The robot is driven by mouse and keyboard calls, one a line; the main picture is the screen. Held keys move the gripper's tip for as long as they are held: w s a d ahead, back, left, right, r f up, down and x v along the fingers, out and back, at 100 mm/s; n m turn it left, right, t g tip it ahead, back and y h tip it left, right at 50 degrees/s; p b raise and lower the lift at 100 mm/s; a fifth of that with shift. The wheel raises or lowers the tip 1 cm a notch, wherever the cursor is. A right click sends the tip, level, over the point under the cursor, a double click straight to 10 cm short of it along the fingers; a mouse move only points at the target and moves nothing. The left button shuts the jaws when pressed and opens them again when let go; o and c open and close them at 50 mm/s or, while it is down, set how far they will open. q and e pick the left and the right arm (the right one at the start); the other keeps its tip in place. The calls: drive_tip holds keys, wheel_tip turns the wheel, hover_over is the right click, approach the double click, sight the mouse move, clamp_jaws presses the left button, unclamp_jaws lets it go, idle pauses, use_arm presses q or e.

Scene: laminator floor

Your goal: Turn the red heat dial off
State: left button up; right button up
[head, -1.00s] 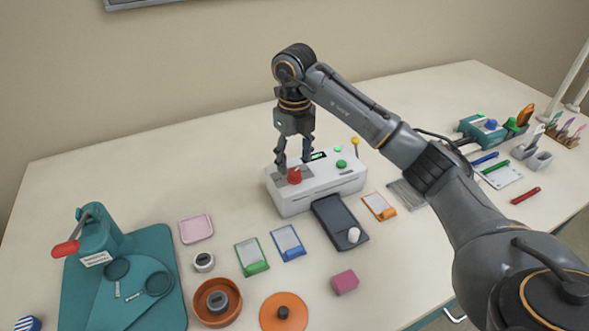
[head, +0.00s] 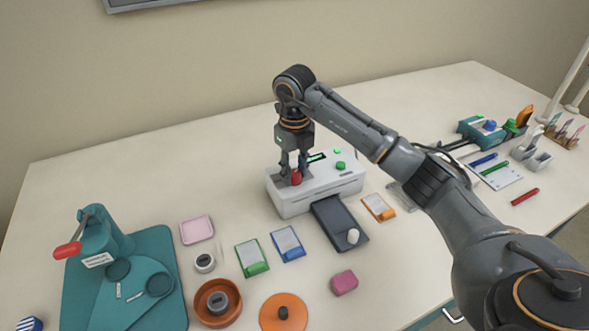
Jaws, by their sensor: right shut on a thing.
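The red heat dial (head: 296,177) sits on the left part of the top of the white laminator (head: 318,194). My right gripper (head: 292,178) points down over the laminator and is shut on the red dial. Its fingers hide part of the dial, and I cannot read the dial's setting. A green knob (head: 340,166) and a small dark display (head: 316,157) with green marks are on the laminator's top, to the right of the dial. My left gripper is not in view.
A dark tray (head: 339,224) with a white knob extends from the laminator's front. Green (head: 252,258) and blue (head: 288,244) framed cards lie in front. A teal press (head: 105,250) stands at the left. The table behind the laminator is clear.

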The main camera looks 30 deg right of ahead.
sight(294, 173)
drive_tip(key=shift+n, duration=0.3)
drive_tip(key=n+b, duration=0.1)
drive_tip(key=n, duration=0.1)
drive_tip(key=shift+n, duration=0.3)
drive_tip(key=shift+n+b, duration=0.8)
drive_tip(key=shift+n, duration=0.9)
drive_tip(key=o, duration=1.1)
drive_tip(key=shift+o, duration=0.2)
wheel_tip(294, 173, up, 12)
